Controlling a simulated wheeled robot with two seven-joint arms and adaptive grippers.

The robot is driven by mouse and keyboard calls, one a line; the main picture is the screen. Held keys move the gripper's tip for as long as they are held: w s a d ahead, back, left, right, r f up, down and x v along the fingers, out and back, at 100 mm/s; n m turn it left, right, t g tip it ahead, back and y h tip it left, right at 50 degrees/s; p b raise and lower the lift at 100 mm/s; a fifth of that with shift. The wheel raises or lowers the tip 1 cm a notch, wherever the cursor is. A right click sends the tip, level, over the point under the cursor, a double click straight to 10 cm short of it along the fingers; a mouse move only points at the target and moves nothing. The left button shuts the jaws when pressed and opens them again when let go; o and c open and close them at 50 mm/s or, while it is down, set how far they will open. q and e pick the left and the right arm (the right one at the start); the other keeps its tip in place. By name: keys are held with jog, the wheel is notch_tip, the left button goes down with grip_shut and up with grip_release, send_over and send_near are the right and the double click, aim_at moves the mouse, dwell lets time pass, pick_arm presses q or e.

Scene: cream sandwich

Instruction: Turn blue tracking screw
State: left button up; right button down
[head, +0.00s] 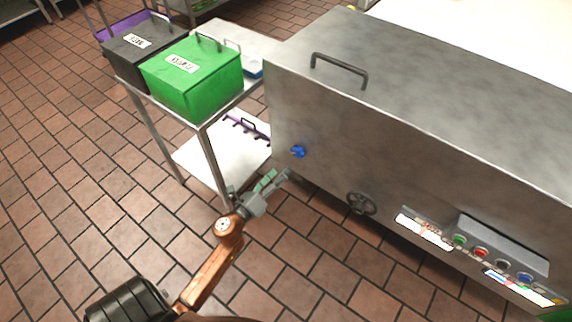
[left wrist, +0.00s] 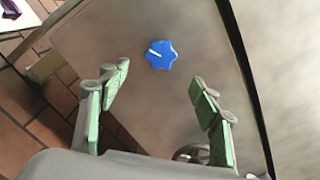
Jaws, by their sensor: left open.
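The blue tracking screw (head: 298,152) is a small star-shaped knob on the front face of the large grey metal machine (head: 400,150), near its left end. In the left wrist view the screw (left wrist: 161,54) shows a white line on its face, pointing to the upper left. My left gripper (head: 277,178) is open and empty, below and left of the screw in the head view. In the left wrist view its two green-padded fingers (left wrist: 158,88) are spread apart, with the screw beyond them and between their lines. No contact with the screw shows. My right gripper is not in view.
A dark handwheel (head: 362,203) and a panel of coloured buttons (head: 500,254) are on the machine's face to the right. A metal cart (head: 208,152) with a green box (head: 192,82) and a black box (head: 128,48) stands left. Tiled floor lies open in front.

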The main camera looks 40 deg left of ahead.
pick_arm(q)
jog(key=shift+s+d, duration=0.1)
jog(key=shift+s, duration=1)
